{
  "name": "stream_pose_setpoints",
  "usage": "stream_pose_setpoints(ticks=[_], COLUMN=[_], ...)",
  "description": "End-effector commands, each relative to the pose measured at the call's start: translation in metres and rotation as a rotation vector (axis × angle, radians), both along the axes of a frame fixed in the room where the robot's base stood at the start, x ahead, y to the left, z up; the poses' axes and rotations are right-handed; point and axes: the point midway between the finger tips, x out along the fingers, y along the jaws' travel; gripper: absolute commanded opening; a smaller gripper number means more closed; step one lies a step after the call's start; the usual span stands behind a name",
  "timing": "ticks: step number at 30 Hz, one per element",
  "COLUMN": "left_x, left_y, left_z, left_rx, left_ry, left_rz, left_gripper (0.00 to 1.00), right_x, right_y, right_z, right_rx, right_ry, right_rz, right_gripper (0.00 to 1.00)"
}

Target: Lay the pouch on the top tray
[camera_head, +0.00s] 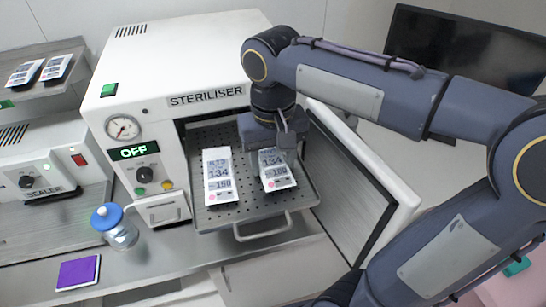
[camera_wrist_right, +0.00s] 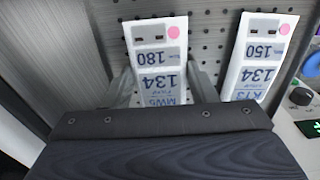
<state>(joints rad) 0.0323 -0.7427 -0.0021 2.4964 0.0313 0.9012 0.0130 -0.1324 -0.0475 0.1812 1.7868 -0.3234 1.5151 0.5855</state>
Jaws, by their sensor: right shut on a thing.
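A white pouch (camera_head: 278,178) marked 180 lies in the right half of the perforated metal tray (camera_head: 250,210), which is pulled out of the open steriliser. My right gripper (camera_head: 278,152) reaches down over its back end and is shut on it. In the right wrist view the fingers stand either side of this pouch (camera_wrist_right: 160,58). It lies flat on or just above the tray; I cannot tell which. A second white pouch (camera_head: 219,176), marked 150, lies in the tray's left half, apart from the first. My left gripper is not in view.
The steriliser door (camera_head: 365,190) stands open at the right of the tray. The tray's handle (camera_head: 263,228) sticks out in front. A blue-lidded jar (camera_head: 115,230) and a purple pad (camera_head: 78,272) are on the counter. Two pouches (camera_head: 57,67) lie on a shelf at left.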

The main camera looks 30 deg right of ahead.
Motion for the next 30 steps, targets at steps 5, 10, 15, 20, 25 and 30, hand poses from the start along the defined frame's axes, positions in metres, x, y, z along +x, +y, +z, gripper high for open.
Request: stream_pose_setpoints(ticks=[5, 10, 15, 20, 25, 30], left_x=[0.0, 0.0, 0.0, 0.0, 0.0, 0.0], left_y=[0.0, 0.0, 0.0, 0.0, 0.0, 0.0], left_z=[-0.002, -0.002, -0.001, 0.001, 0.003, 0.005], left_rx=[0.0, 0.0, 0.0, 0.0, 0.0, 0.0], left_ry=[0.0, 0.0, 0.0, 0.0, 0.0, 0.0], left_rz=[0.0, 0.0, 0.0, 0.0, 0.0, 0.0], left_gripper=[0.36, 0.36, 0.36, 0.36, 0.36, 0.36], right_x=[0.0, 0.0, 0.0, 0.001, 0.001, 0.001], right_y=[0.0, 0.0, 0.0, 0.0, 0.0, 0.001], right_z=[-0.002, -0.002, -0.002, 0.01, 0.043, 0.08], right_rx=[0.0, 0.0, 0.0, 0.0, 0.001, 0.001], right_ry=[0.0, 0.0, 0.0, -0.003, -0.004, -0.002], right_rz=[0.0, 0.0, 0.0, 0.0, 0.0, 0.001], right_gripper=[0.64, 0.74, 0.74, 0.74, 0.74, 0.74])
